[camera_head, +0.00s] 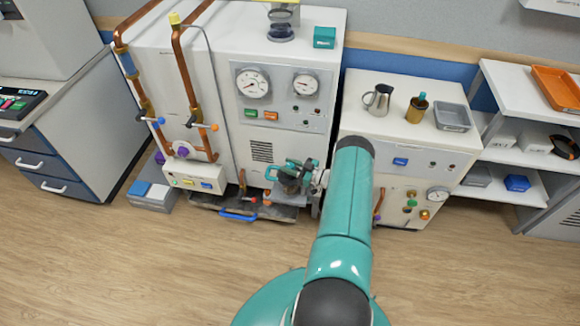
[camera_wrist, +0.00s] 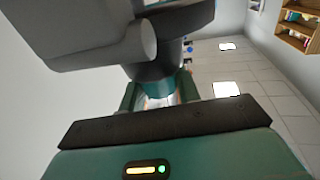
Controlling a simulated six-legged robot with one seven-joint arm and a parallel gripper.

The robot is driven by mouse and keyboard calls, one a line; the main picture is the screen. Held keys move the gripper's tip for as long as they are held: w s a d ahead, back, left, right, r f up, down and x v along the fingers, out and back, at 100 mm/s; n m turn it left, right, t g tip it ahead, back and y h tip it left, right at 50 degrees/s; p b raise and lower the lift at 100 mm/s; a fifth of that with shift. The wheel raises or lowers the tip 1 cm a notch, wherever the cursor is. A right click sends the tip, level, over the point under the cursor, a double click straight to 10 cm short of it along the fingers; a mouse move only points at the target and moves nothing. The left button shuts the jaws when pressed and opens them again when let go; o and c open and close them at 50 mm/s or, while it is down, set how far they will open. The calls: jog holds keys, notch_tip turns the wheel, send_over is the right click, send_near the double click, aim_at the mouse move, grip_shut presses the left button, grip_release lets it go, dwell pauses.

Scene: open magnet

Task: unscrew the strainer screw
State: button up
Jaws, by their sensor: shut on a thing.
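My gripper (camera_head: 288,180) is low at the front of the white machine, at the strainer fitting, which is small and mostly hidden behind the gripper in the head view. In the wrist view my gripper (camera_wrist: 159,96) has its two teal fingers close on either side of the strainer screw (camera_wrist: 158,103). The screw shows as a pale metallic bit between them, under a dark grey housing (camera_wrist: 150,45). The gripper is shut on it. Whether the screw has turned cannot be told.
Copper pipes with valves (camera_head: 183,80) rise on the machine's left. Below the gripper is a dark tray with a blue handle (camera_head: 238,216). A white cabinet (camera_head: 405,125) with a jug (camera_head: 379,99) stands right. The wooden floor in front is clear.

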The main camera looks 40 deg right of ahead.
jog(key=n+g+y, duration=0.4)
jog(key=y, duration=0.1)
jog(key=shift+f+n+y, duration=0.1)
jog(key=shift+n+y, duration=0.2)
jog(key=shift+y, duration=0.1)
jog(key=shift+g, duration=0.4)
jog(key=o, duration=0.9)
jog(key=shift+o, duration=0.2)
